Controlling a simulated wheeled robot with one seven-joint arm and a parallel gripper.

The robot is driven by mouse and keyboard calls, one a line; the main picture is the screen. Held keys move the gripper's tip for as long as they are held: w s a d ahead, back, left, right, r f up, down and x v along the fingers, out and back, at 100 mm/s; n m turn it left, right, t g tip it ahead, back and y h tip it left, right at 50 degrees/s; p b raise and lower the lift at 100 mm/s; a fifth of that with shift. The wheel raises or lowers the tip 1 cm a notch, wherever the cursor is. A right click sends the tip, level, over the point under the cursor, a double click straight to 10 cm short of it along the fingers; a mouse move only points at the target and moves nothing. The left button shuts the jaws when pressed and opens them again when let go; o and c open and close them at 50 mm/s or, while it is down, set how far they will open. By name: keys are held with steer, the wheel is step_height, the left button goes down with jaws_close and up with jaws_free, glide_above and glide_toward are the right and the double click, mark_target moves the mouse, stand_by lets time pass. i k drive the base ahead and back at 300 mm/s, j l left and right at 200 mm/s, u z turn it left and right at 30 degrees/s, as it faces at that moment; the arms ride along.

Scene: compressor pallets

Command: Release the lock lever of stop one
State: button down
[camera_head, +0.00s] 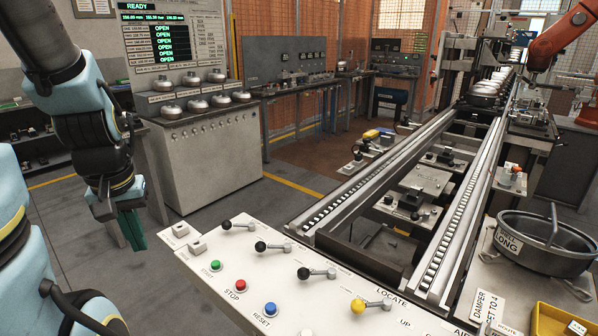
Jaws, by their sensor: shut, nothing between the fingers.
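A white control panel (345,287) stands in the foreground. Along it are three levers with black knobs: a far one (238,225), a middle one (273,247) and a near one (317,273). A lever with a yellow knob (371,305) is nearest, by the word LOCATE. All four knobs point to the left. I cannot read a label for stop one, so I cannot tell which lever is its lock lever. My gripper (133,230) hangs at the left, apart from the panel and left of its far end. Its green fingers point down, shut and empty.
Green (215,265), red (240,285) and blue (270,309) buttons sit on the panel's left side. Conveyor rails (383,170) run away behind the levers. A grey test cabinet (205,160) stands beyond my gripper. A black pan (545,243) is at right.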

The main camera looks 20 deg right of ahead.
mark_target(415, 217)
steer(key=i+l+z, duration=0.1)
steer(key=z, duration=0.6)
